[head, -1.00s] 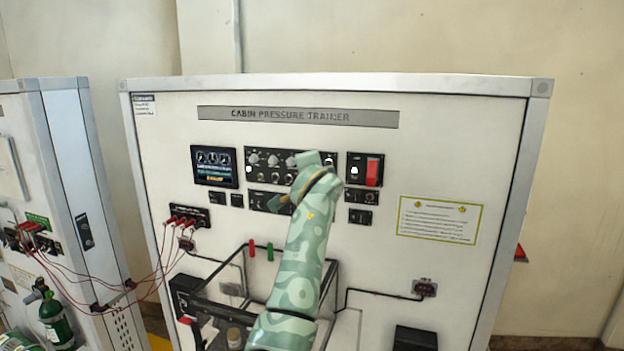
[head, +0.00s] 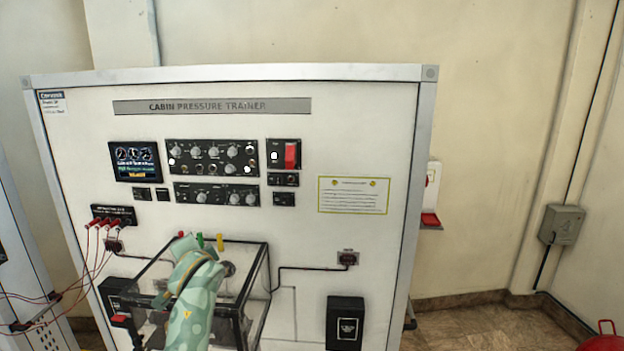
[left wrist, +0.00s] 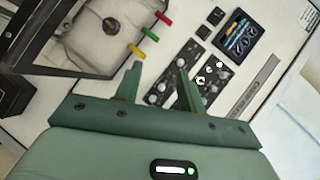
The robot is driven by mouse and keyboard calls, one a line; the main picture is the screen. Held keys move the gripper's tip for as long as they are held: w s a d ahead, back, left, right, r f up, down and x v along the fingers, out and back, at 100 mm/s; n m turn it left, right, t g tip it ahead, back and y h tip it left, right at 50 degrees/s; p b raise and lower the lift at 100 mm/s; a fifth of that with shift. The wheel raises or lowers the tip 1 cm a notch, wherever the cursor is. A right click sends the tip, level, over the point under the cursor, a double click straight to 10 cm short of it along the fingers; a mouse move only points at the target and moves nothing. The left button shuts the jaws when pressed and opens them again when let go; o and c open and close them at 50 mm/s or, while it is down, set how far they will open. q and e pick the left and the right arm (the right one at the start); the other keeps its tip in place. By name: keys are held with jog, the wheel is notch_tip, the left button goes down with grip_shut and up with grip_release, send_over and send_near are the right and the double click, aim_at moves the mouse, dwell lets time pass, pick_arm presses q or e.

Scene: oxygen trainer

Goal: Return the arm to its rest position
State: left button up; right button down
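One camouflage-green arm of mine, taken as the left, rises from the bottom of the head view. Its end with my left gripper (head: 190,262) is in front of the clear box (head: 258,275) on the cabin pressure trainer (head: 380,110). The fingers are hard to make out there. In the left wrist view my left gripper (left wrist: 158,80) has its two green fingers apart with nothing between them. Behind them are the trainer's knob panels (left wrist: 203,77) and screen (left wrist: 239,38), which look apart from the fingers. My right gripper is not in view.
The box has red, green and yellow tabs (head: 220,242) at its top. Red leads (head: 95,250) hang at the left towards a neighbouring cabinet. A black box (head: 345,320) is at the lower right of the trainer. Floor (head: 480,325) is open to the right.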

pick_arm(q)
jog(key=s+a+f+n+g, duration=0.1)
jog(key=s+a+f+g, duration=0.25)
jog(key=s+f, duration=1.25)
jog(key=s+d+f+g+h, duration=0.2)
jog(key=s, duration=1.9)
jog(key=s+d+f+g+h+b, duration=0.15)
jog(key=f+b, duration=0.65)
jog(key=f, duration=1.2)
jog(key=s+d+f+g+h+b, duration=0.1)
jog(key=d+f+b, duration=0.2)
jog(key=f+b, duration=1.1)
jog(key=s+f+n+g+b, duration=0.1)
jog(key=s+f+b, duration=0.2)
jog(key=s+f, duration=0.4)
jog(key=s+f+n+g+h+b, duration=0.1)
jog(key=s+f+b, duration=0.2)
jog(key=f, duration=1.6)
jog(key=s+f+n+g+h+b, duration=0.1)
jog(key=s+f+b, duration=0.2)
jog(key=s+f, duration=0.8)
notch_tip(320, 180, down, 2)
jog(key=shift+s+f+n+g, duration=0.2)
jog(key=shift+n+g, duration=0.1)
jog(key=shift+n, duration=0.1)
jog(key=shift+d, duration=0.1)
